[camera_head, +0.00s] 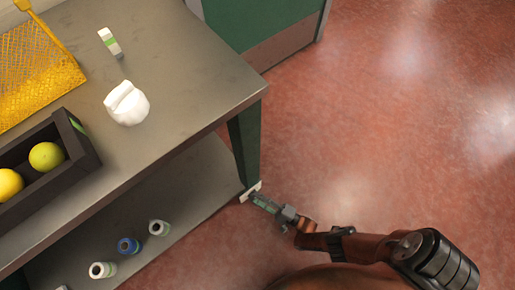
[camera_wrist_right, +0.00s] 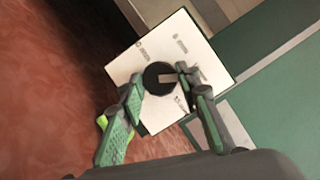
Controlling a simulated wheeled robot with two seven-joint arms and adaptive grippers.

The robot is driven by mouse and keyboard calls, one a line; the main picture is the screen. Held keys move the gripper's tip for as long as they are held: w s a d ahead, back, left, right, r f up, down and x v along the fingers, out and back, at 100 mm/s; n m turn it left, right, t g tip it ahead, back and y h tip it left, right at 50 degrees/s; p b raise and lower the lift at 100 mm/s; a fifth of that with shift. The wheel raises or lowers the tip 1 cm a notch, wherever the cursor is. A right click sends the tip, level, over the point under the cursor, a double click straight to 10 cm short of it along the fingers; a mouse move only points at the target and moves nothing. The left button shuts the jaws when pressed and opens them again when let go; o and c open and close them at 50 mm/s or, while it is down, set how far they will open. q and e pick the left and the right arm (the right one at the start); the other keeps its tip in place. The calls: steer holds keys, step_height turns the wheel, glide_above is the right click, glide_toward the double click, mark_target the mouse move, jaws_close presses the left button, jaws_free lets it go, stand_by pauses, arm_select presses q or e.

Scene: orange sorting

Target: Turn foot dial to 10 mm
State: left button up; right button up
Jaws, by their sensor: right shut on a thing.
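The foot dial is a black round knob (camera_wrist_right: 157,79) on a square white plate (camera_wrist_right: 150,50) in the right wrist view. Small dark "mm" markings sit around the knob, too small to read surely. A pale line on the knob points to the right in that view. In the head view the plate (camera_head: 246,194) shows at the bottom of the green table leg (camera_head: 243,145). My right gripper (camera_wrist_right: 162,85) has a green-padded finger on each side of the knob and is shut on it. It also shows in the head view (camera_head: 264,201). My left gripper is out of view.
A grey worktable (camera_head: 185,75) holds a yellow mesh basket (camera_head: 40,65), a dark crate (camera_head: 80,145) with yellow fruit, and a white lumpy object (camera_head: 127,105). Several rolls lie on the lower shelf (camera_head: 190,190). The reddish floor (camera_head: 400,120) to the right is clear.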

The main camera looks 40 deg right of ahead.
steer(key=shift+d, duration=0.1)
steer(key=o, duration=1.1)
steer(key=shift+v, duration=5.95)
steer(key=shift+s, duration=0.1)
